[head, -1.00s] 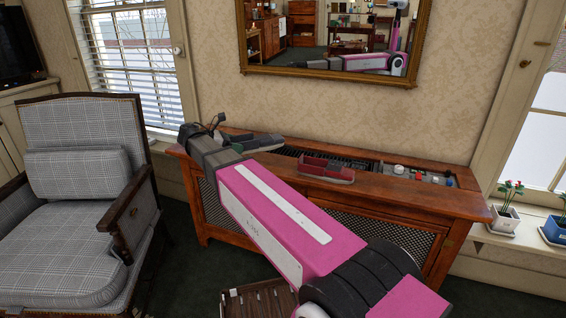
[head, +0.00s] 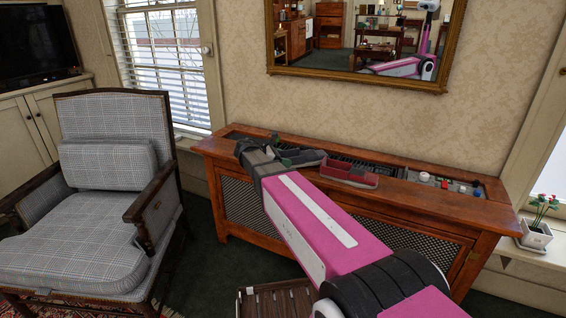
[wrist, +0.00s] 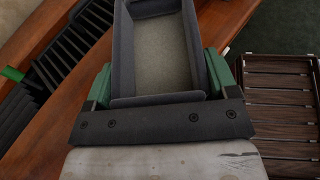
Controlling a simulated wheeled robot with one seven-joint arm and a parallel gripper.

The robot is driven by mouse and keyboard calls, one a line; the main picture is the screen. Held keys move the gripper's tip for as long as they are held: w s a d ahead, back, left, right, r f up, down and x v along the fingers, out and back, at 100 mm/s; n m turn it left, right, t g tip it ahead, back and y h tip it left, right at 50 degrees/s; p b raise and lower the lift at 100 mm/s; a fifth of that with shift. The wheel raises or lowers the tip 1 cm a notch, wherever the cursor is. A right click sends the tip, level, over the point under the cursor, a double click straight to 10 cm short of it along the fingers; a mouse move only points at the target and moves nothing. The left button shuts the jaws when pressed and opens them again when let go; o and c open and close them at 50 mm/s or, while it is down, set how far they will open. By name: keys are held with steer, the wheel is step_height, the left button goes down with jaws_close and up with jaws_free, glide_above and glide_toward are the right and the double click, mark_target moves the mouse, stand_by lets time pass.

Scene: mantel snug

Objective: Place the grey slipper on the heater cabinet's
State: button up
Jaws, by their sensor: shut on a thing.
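The grey slipper (head: 306,158) is in my gripper, over the back left part of the heater cabinet's wooden top (head: 420,202). My gripper (head: 279,150) is shut on it. In the wrist view, the green fingers (wrist: 163,82) of my gripper press its two sides. There the slipper (wrist: 165,40) shows as an open grey shell with a paler inside, its far end cut off by the frame. The cabinet top (wrist: 75,100) lies under it. I cannot tell whether the slipper touches the top.
Small items (head: 445,183) stand at the right end. A black grille (wrist: 70,55) runs along the top. A plaid armchair (head: 110,200) stands left; a slatted wooden piece (head: 275,302) is in front.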

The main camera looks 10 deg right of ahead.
steer(key=shift+f, duration=0.55)
steer(key=shift+f, duration=0.1)
steer(key=o, duration=0.9)
steer(key=shift+c, duration=0.2)
